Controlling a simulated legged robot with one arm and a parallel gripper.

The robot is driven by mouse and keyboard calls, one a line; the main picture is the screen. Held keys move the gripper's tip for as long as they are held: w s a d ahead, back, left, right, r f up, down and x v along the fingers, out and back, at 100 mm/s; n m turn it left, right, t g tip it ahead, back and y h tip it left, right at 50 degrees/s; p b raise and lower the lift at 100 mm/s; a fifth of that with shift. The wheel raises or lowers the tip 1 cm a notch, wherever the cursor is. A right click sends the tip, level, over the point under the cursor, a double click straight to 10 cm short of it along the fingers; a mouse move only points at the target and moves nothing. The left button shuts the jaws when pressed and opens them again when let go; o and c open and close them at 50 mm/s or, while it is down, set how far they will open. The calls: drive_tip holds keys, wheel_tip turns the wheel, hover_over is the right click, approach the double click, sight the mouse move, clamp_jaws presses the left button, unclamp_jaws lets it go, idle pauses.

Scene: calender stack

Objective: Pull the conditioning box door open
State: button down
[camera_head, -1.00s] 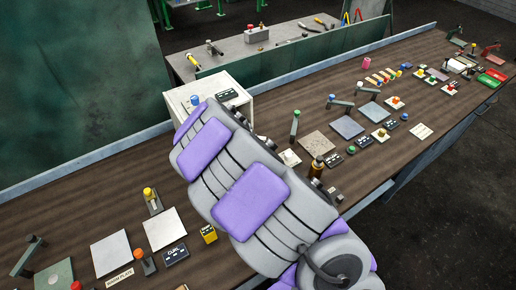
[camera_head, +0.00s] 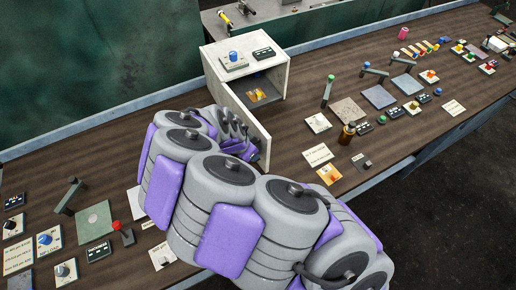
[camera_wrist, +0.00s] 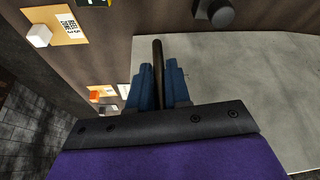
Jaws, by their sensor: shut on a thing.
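The conditioning box (camera_head: 292,75) is a white box at the back of the bench in the head view. Its door (camera_head: 240,103) stands swung open on the left side, with its free edge toward me, and the inside shows. A yellow-orange item (camera_head: 262,95) lies inside. My gripper (camera_wrist: 159,75) shows in the wrist view, with its blue fingers closed around a dark bar, the door handle (camera_wrist: 158,50). A pale grey panel, seemingly the door face (camera_wrist: 235,70), fills the right of that view. In the head view my arm hides the fingers and handle.
A display and blue knob (camera_head: 233,58) sit on the box top. Several switches and plates stand at left. The bench's front edge borders open floor at right.

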drive_tip(key=shift+s+a, duration=0.2)
drive_tip(key=shift+a, duration=0.55)
drive_tip(key=shift+d, duration=0.1)
drive_tip(key=c, duration=1.2)
unclamp_jaws()
drive_tip(key=shift+a, duration=0.25)
drive_tip(key=shift+o, duration=0.2)
